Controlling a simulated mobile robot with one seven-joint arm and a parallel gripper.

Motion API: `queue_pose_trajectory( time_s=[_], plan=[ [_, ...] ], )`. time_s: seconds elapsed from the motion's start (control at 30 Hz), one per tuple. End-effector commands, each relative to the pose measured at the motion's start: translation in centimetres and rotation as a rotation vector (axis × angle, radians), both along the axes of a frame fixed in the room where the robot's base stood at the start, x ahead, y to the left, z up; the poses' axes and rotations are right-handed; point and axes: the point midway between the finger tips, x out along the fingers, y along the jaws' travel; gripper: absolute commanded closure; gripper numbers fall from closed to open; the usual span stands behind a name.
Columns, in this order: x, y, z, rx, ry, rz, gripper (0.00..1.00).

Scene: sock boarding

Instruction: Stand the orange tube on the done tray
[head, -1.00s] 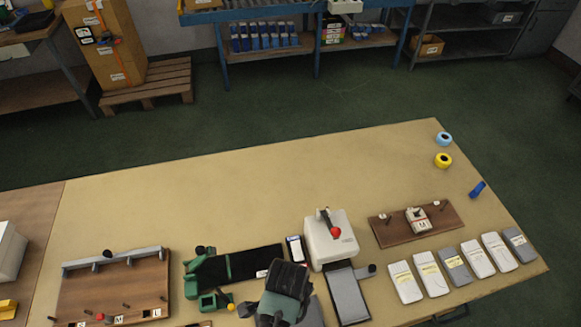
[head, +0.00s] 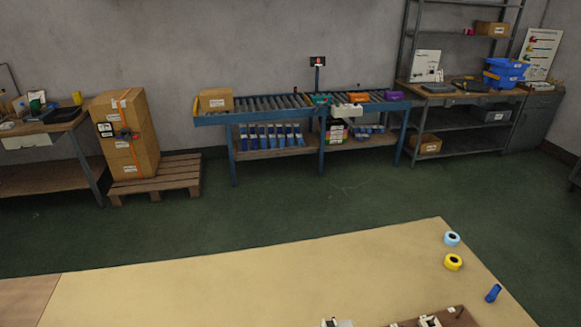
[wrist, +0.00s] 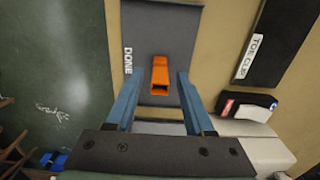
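In the wrist view, the orange tube (wrist: 160,74) is on the dark grey done tray (wrist: 182,22), which bears the white label DONE (wrist: 128,61). A dark opening shows at the tube's near end. It looks upright, but from this angle I cannot fully tell. My gripper (wrist: 159,78) is open, with one blue finger on each side of the tube and a visible gap to both. The head view does not show my gripper, the tube or the tray.
A black board labelled TOE CLIP (wrist: 275,40) and a white machine (wrist: 262,150) are right of the tray.

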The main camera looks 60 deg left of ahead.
Motion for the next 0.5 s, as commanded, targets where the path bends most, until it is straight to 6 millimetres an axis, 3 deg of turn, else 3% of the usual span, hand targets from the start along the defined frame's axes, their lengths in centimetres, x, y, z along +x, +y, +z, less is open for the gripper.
queue_pose_trajectory(
  time_s=[0.3, 0.5],
  plan=[
    [0.0, 0.0, 0.7, 0.0, 0.0, 0.0, 0.47],
    [0.0, 0.0, 3.8, 0.003, -0.003, 0.0, 0.47]
  ],
)
